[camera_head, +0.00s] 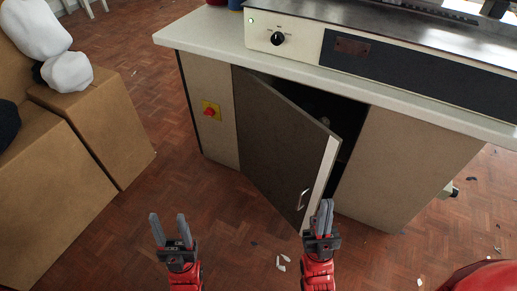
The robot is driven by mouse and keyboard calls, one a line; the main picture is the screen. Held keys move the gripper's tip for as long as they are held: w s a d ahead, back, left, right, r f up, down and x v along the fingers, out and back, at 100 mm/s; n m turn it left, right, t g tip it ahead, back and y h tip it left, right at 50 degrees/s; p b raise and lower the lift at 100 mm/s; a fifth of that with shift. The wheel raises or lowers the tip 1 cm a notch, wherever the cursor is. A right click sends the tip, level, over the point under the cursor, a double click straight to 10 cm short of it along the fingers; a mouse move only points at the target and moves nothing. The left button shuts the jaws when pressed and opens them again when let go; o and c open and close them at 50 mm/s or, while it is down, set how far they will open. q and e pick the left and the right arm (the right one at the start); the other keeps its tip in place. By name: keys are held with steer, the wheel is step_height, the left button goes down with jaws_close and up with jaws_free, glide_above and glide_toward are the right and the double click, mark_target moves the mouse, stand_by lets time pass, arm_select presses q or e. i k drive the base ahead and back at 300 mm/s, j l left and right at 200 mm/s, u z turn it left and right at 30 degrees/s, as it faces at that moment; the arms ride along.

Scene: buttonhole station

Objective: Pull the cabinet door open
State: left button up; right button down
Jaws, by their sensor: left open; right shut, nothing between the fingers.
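The grey cabinet door (278,150) hangs partly open under the worktop, hinged on its left side. Its free right edge stands out toward me, and a dark gap (345,130) shows the cabinet inside. A small metal handle (302,199) sits low near the door's free edge. My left gripper (169,220) is open and empty, in front of the cabinet and left of the door. My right gripper (325,208) is shut and empty, close to the lower free edge of the door, just right of the handle. I cannot tell whether it touches the door.
The white worktop (205,45) carries a machine with a black knob (278,38). A red button on a yellow plate (210,111) is on the cabinet's left panel. Cardboard boxes (95,135) stand at the left. Scraps lie on the parquet floor (225,225).

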mark_target(287, 153)
steer(key=k+l+u, duration=0.2)
steer(key=l, duration=0.2)
steer(key=l+u, duration=0.2)
steer(key=l, duration=0.15)
steer(key=k+l+u, duration=0.2)
steer(key=l, duration=0.15)
steer(key=k+l+u, duration=0.2)
steer(key=l, duration=0.15)
